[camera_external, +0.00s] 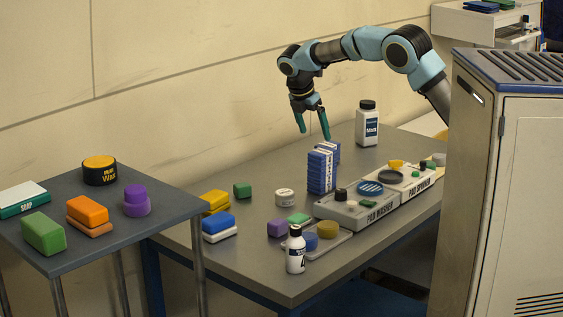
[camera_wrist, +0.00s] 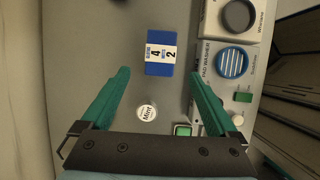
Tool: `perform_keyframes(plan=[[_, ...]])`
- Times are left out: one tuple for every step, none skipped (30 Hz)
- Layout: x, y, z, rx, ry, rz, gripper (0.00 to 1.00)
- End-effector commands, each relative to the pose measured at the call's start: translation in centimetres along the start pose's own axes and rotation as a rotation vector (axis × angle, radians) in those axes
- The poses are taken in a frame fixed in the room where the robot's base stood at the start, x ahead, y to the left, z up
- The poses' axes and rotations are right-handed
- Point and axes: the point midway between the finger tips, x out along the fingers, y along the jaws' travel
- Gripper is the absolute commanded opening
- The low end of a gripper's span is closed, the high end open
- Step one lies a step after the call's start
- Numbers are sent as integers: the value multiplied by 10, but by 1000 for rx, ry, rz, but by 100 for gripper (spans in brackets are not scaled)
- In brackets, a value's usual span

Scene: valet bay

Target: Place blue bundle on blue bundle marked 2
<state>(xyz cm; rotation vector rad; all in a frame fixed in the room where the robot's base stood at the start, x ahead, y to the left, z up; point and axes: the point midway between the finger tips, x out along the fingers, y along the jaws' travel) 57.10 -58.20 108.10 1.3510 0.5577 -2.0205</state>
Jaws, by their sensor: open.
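In the wrist view I look down on a blue top (camera_wrist: 160,69) with a white band bearing the numbers 4 and 2. I cannot tell which bundle each number belongs to. My gripper (camera_external: 313,124) is open and empty above the bundles, pointing down. In the wrist view its green fingers (camera_wrist: 160,74) appear on either side of the blue top, apart from it.
The pad washer (camera_external: 352,215) and pad spinner (camera_external: 409,188) stand right of the stack. A white bottle (camera_external: 367,127) is behind, and a mint tin (camera_external: 285,197) is to the left. A tall cabinet (camera_external: 530,200) is at the right.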

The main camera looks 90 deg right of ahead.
Motion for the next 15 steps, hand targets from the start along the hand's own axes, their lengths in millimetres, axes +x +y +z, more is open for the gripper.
perform_keyframes(plan=[[-4, 0, 0, 0, 0, 1, 95], [-6, 0, 0, 0, 0, 0, 95], [-7, 0, 0, 0, 0, -1, 95], [-8, 0, 0, 0, 0, -1, 95], [-9, 0, 0, 0, 0, -1, 95], [-9, 0, 0, 0, 0, -1, 95], [-10, 0, 0, 0, -1, -1, 95], [-10, 0, 0, 0, -1, -1, 95], [-10, -1, 0, 1, 0, -1, 95], [-10, -2, -2, 3, 3, 0, 95], [-10, -3, -5, 9, 7, 3, 95], [-11, -7, -12, 21, 18, 8, 95], [-12, -11, -19, 35, 29, 13, 95], [-12, -17, -29, 53, 43, 18, 95], [-14, -27, -44, 84, 67, 28, 95]])
